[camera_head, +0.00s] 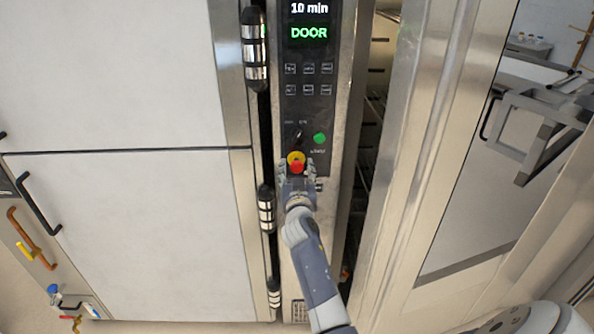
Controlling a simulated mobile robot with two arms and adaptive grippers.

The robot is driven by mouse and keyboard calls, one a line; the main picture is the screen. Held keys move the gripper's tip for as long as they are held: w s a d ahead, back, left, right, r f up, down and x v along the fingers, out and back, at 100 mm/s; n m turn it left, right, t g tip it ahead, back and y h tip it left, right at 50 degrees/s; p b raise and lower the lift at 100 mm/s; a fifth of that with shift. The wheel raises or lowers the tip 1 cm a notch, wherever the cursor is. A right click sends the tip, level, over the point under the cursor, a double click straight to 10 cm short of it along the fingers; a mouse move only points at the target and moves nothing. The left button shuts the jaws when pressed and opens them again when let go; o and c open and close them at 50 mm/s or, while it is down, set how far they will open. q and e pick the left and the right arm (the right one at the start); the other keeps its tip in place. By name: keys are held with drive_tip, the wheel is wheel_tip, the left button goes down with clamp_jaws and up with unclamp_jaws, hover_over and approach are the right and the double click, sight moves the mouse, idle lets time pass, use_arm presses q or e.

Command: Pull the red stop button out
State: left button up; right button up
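The red stop button (297,168) sits on a yellow ring (296,156) low on the black control panel. My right gripper (297,175) is right at the button, reaching up from below with a finger to either side of it. The red cap shows between the fingers. I cannot tell whether the fingers touch the cap or stand slightly apart from it. The gripper covers the panel just below the button. My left gripper is not in view.
A green button (320,138) and a dark knob (298,135) sit just above the red button. The display (309,32) reads "10 min" and "DOOR". An open steel door (440,130) stands at right; white oven doors (110,80) with dark handles fill the left.

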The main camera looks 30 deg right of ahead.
wheel_tip(320, 180, up, 10)
idle(0.6)
idle(0.4)
